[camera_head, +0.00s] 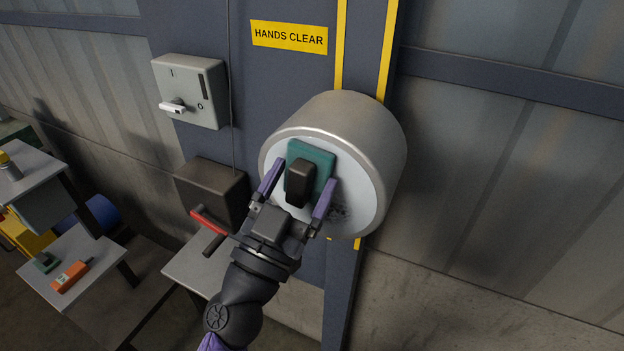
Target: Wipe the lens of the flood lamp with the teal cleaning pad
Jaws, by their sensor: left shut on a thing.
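The flood lamp (372,135) is a large grey metal drum on the wall panel, right of centre. Its pale round lens (358,190) faces me. A dark smudge (342,213) shows on the lens at the lower right. The teal cleaning pad (318,158) lies against the upper middle of the lens, or very close to it; I cannot tell if it touches. My left gripper (297,190) is shut on the pad's dark block handle, a purple finger on each side. The gripper and pad hide part of the lens. My right gripper is not in view.
A grey switch box (193,90) with a white lever is left of the lamp. Below it are a dark box (212,190) and a red-handled lever (209,222). Shelves at the left hold an orange device (70,276). The wall right of the lamp is clear.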

